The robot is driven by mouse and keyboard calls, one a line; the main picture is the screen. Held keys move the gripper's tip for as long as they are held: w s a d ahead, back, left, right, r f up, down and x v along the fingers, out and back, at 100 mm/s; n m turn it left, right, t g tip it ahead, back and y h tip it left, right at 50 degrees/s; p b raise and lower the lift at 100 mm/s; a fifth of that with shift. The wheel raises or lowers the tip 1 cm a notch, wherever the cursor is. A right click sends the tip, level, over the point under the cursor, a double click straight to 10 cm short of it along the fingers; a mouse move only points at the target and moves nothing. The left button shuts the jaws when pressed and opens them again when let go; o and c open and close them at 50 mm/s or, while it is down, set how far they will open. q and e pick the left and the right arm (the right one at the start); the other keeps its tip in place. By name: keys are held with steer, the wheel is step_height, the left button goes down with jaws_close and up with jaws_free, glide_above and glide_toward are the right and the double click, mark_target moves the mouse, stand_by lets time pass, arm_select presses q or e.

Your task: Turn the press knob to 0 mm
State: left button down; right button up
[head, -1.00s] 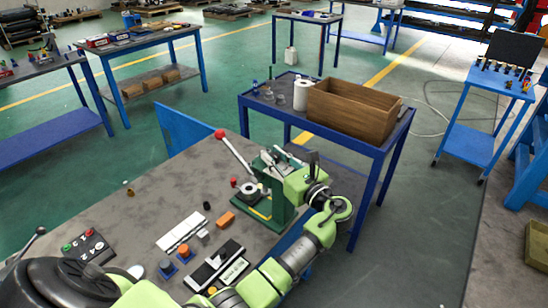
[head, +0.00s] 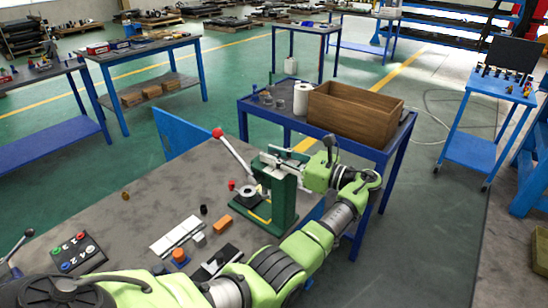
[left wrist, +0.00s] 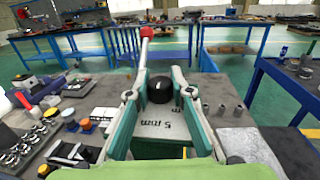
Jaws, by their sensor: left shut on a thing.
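The green arbor press (head: 283,207) stands on the grey workbench, with its red-balled lever (head: 233,152) slanting up to the left. My left gripper (head: 268,158) is at the top of the press. In the left wrist view, the black press knob (left wrist: 160,88) sits between the fingers of my left gripper (left wrist: 160,92), which is shut on it. A pale plate (left wrist: 165,128) below the knob shows "5 mm", upside down, and part of another marking. The fingers hide part of the plate, and the knob's pointer cannot be made out. My right gripper is not in view.
A blue table behind carries a wooden crate (head: 352,113) and a white roll (head: 301,98). The bench's left-middle is mostly clear.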

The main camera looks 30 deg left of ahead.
arm_select(q)
steer(key=c, duration=1.8)
jaws_free()
steer(key=shift+w+d, duration=0.2)
steer(key=shift+d, duration=2.8)
steer(key=shift+w+d, duration=0.15)
steer(key=shift+d, duration=2.85)
steer(key=shift+f, duration=0.1)
